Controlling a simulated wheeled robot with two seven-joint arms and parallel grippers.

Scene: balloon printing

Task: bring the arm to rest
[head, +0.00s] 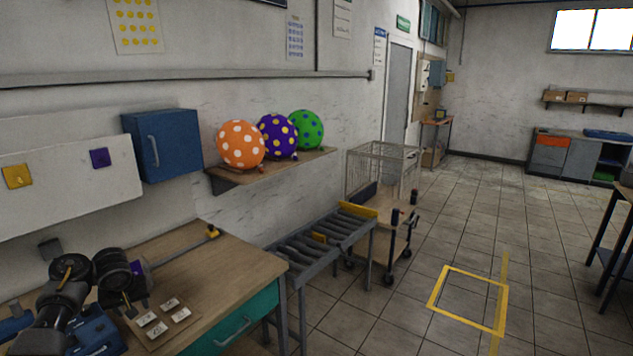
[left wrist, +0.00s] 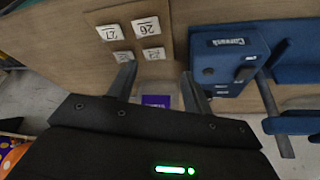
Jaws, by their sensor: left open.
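My left arm reaches in over the wooden workbench (head: 215,265) at the lower left of the head view. In the left wrist view my left gripper (left wrist: 158,88) is open, with its two dark fingers apart. A pale block with a purple label (left wrist: 157,102) shows between the fingers. I see nothing clamped in them. My right gripper is in neither view.
A board with several white number tiles (head: 165,322) lies beside the arm, close to a blue machine (left wrist: 229,59). A blue wall cabinet (head: 165,145) hangs above. Dotted balloons (head: 240,145) sit on a wall shelf. A roller conveyor (head: 305,258) stands right of the bench; the floor beyond is largely open.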

